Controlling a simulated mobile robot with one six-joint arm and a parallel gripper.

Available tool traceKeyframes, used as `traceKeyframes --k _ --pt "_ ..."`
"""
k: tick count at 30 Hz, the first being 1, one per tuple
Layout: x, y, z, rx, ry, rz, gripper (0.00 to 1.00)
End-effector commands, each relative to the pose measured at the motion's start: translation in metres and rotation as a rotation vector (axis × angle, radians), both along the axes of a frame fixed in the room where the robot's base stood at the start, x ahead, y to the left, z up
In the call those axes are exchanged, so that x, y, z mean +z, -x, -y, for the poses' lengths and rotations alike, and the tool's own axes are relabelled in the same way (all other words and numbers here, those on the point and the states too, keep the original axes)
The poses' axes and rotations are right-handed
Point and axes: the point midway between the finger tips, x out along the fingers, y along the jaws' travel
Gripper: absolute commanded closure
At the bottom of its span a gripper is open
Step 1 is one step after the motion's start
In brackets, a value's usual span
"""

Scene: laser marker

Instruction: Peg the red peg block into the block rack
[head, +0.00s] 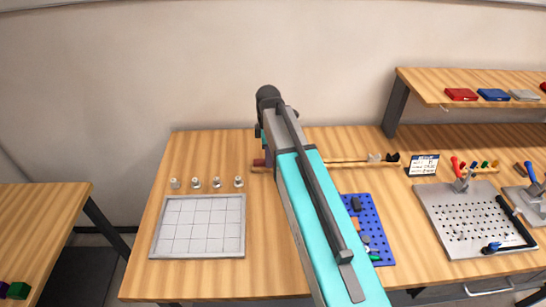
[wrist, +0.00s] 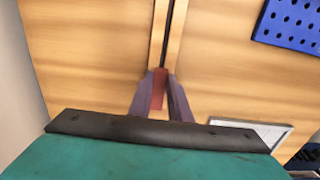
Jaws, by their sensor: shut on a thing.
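The red peg block (wrist: 160,88) is between the two fingers of my gripper (wrist: 161,80) in the wrist view. My gripper is shut on it. The block rack (wrist: 158,30) is a narrow wooden strip with a dark line along it. The block appears at the strip's near end; I cannot tell whether it is seated or just above. In the head view the rack (head: 345,163) runs along the back of the bench, partly hidden by my arm. A small red patch (head: 259,162) shows at its left end. My fingers are hidden there.
A white grid plate (head: 198,226) lies front left, with several small pale pieces behind it. A blue pegboard (head: 368,230) with tools is right of my arm. A grey perforated plate (head: 470,222) and a shelf (head: 480,80) stand further right. Dark and pale pieces sit on the rack's right part.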

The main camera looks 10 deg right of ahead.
Motion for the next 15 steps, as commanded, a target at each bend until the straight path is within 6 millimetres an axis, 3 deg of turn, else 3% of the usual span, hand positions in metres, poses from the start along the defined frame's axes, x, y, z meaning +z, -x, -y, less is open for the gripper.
traceKeyframes --k 5,6,10,15 --pt "-0.0020 0.0000 0.0002 0.000 0.000 0.000 1.00" --pt "-0.0021 0.0000 0.0002 0.000 0.000 0.000 0.81" --pt "-0.0019 -0.0001 0.0002 0.000 0.000 0.000 0.61" --pt "-0.0018 0.0001 0.0003 0.000 0.000 0.000 0.61"
